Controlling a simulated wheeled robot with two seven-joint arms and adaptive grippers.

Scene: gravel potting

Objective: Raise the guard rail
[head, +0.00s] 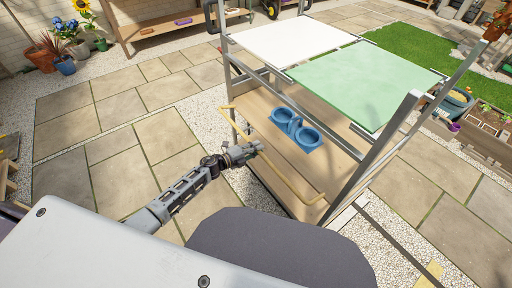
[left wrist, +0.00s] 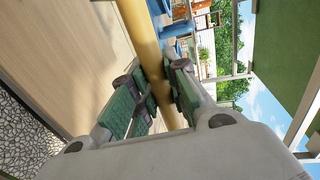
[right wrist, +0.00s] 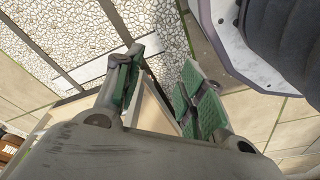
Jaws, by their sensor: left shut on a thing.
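The guard rail (head: 290,182) is a thin yellow bar along the near side of the wooden potting bench (head: 262,104). It sits low, near the level of the bench top, with bent ends at both sides. My left gripper (head: 246,153) is on the rail, left of its middle. In the left wrist view the rail (left wrist: 142,35) passes between the green-padded fingers of the left gripper (left wrist: 160,92), which are shut on it. My right gripper (right wrist: 160,92) shows only in the right wrist view. Its fingers are spread, with no held object visible.
A blue double-cup holder (head: 297,130) stands on the bench top. White (head: 300,38) and green (head: 365,78) panels lie above on the metal frame. A metal post (head: 372,150) rises at the bench's near right. Paving and gravel lie around.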

